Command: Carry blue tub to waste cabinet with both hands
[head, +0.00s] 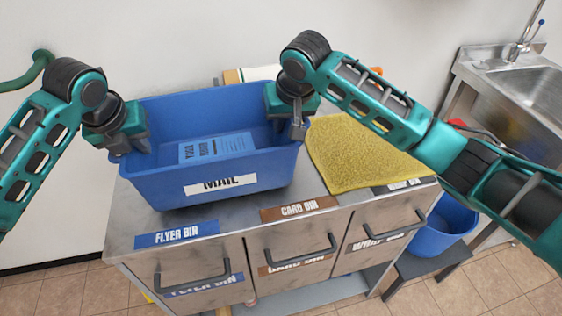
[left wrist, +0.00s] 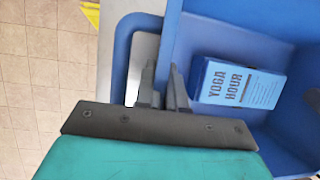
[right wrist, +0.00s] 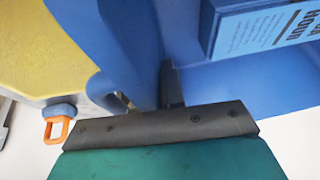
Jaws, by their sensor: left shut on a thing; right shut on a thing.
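The blue tub (head: 240,178), labelled MAIL, is on or just above the left part of the steel waste cabinet top (head: 240,222); I cannot tell if it touches. A blue "Yoga Hour" packet (head: 216,147) lies inside it; it also shows in the left wrist view (left wrist: 238,84). My left gripper (head: 136,150) is shut on the tub's left rim. My right gripper (head: 298,127) is shut on its right rim. The cabinet front has drawers labelled flyer bin (head: 178,234), card bin (head: 299,209) and a partly hidden wrap bin (head: 380,240).
A yellow cloth (head: 362,155) covers the cabinet top right of the tub. A white and tan item (head: 250,74) stands behind the tub. A blue bucket (head: 445,228) is at the right, below a steel sink (head: 520,88). The wall is close behind.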

